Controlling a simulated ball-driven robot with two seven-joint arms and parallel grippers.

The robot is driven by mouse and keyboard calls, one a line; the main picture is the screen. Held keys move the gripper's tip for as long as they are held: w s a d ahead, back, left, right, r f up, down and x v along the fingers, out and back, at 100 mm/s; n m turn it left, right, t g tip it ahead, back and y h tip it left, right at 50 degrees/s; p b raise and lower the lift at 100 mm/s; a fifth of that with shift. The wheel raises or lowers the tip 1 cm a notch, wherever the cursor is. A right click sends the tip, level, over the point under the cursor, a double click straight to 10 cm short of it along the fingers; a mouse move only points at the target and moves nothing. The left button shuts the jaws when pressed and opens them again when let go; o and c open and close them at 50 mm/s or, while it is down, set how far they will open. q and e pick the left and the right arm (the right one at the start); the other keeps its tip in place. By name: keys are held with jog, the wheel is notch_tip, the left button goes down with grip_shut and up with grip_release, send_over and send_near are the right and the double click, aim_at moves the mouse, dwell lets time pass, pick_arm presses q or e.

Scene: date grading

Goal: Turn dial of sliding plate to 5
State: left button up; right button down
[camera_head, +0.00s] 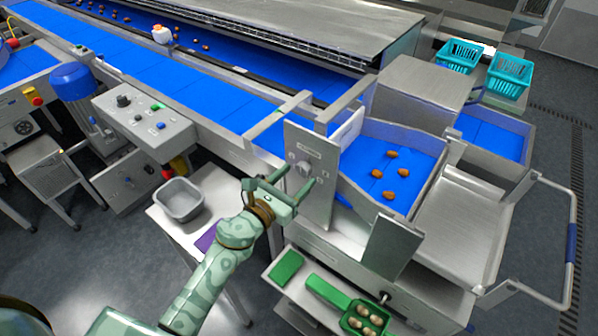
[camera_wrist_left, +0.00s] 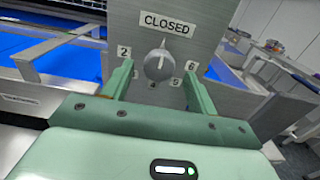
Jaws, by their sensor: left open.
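The sliding plate (camera_head: 313,150) is a grey upright metal panel at the end of the blue conveyor. Its dial (camera_wrist_left: 158,64) is a round silver knob with a pointer, and it also shows in the head view (camera_head: 304,168). The pointer points up toward the "CLOSED" label (camera_wrist_left: 167,23). Number labels including 2, 5 and 6 ring the dial; some are partly hidden by my fingers. My left gripper (camera_head: 291,187) is open in front of the plate. In the left wrist view its green fingers (camera_wrist_left: 158,84) stand on either side of the dial, apart from it. My right gripper is not seen.
A blue-lined tray (camera_head: 423,140) with several dates lies right of the plate. A grey bin (camera_head: 180,200) stands on a white side table at left. A green tray (camera_head: 345,318) with pale round items sits below. A control box (camera_head: 143,118) stands at left.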

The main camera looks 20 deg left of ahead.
pick_arm(q)
jog(key=shift+x, duration=1.05)
jog(key=shift+a, duration=0.1)
jog(key=c, duration=1)
